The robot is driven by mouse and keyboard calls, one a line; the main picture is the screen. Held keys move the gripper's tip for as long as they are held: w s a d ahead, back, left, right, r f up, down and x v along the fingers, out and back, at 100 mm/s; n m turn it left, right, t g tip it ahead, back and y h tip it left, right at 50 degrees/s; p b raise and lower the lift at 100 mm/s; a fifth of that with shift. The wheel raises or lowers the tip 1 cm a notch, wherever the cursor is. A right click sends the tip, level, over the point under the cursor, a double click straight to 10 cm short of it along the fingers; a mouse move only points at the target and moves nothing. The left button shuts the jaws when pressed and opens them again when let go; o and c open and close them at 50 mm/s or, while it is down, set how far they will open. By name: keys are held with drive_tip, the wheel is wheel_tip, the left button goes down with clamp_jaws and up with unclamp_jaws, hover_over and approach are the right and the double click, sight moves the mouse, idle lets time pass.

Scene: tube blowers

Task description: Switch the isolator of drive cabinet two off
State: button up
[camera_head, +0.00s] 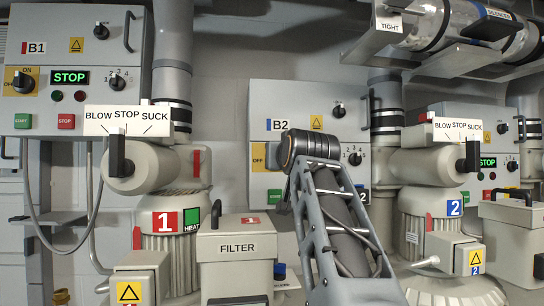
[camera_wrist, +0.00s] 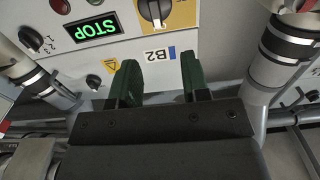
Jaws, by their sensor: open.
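Drive cabinet two is the grey cabinet marked B2 (camera_head: 333,94) in the middle of the head view. My arm covers much of its front there. Only part of the isolator's yellow plate (camera_head: 259,157), with the word OFF, shows beside the arm; the handle is hidden. In the wrist view the cabinet appears upside down. Its black isolator handle (camera_wrist: 154,10) sits on the yellow plate at the top edge, partly cut off, roughly upright in the picture. My gripper (camera_wrist: 160,72) has two green fingers, wide apart and empty, below the isolator in that view and apart from it.
A green STOP display (camera_wrist: 96,28) and selector knob (camera_wrist: 31,39) are beside the isolator. Cabinet B1 (camera_head: 80,95), with a similar isolator (camera_head: 23,82), is at left. Blower one (camera_head: 165,222), a filter box (camera_head: 237,248) and blower two (camera_head: 430,215) stand in front. A pipe (camera_wrist: 285,48) runs at right.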

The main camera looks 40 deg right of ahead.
drive_tip(key=p+x, duration=0.4)
drive_tip(key=x, duration=0.7)
drive_tip(key=shift+w+d+p, duration=0.15)
drive_tip(key=shift+d+p, duration=0.15)
drive_tip(key=shift+d, duration=0.15)
drive_tip(key=shift+f, duration=0.1)
drive_tip(key=shift+c, duration=0.2)
clamp_jaws()
